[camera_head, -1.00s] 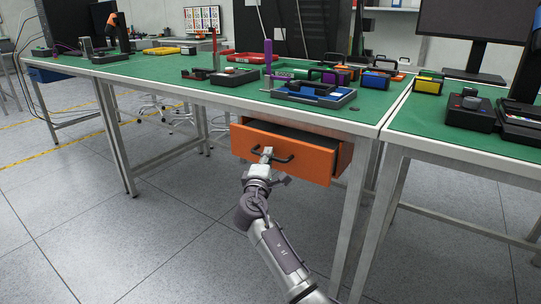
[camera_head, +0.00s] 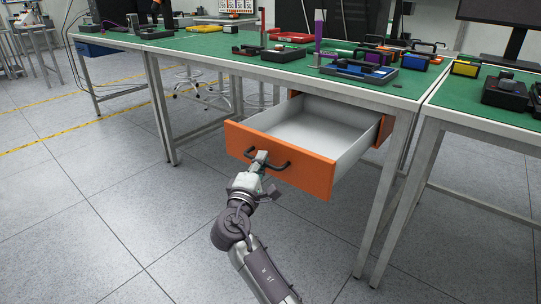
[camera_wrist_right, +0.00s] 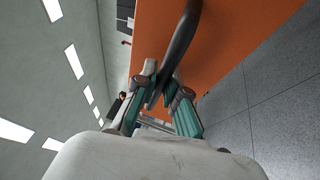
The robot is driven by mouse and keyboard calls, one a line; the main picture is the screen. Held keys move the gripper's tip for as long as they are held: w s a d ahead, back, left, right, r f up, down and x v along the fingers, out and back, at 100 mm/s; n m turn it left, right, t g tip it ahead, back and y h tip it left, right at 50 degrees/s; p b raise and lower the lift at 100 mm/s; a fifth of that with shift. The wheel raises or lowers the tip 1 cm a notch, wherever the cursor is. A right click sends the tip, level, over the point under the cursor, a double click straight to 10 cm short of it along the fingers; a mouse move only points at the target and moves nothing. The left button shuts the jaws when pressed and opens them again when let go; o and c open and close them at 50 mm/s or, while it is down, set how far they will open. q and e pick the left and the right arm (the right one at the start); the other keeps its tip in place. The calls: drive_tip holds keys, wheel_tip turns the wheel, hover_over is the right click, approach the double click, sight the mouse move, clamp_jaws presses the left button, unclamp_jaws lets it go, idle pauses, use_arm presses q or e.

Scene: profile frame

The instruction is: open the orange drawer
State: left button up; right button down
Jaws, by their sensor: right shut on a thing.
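The orange drawer (camera_head: 310,174) hangs under the green-topped workbench and is pulled well out, with its pale, empty inside showing. Its black bar handle (camera_head: 275,166) is on the orange front. My right gripper (camera_head: 259,160) is shut on the left part of this handle. In the right wrist view the gripper fingers (camera_wrist_right: 163,98) close around the dark handle (camera_wrist_right: 179,45), with the orange front (camera_wrist_right: 225,40) just beyond. My left gripper does not show in these views.
The green workbench (camera_head: 215,50) carries several tools and boxes, including a blue tray (camera_head: 358,71). A metal table leg (camera_head: 395,190) stands right of the drawer. The grey floor in front is clear.

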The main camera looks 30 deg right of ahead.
drive_tip(key=shift+s+a, duration=0.2)
drive_tip(key=shift+a, duration=0.25)
drive_tip(key=c, duration=1.2)
unclamp_jaws()
drive_tip(key=v, duration=1.2)
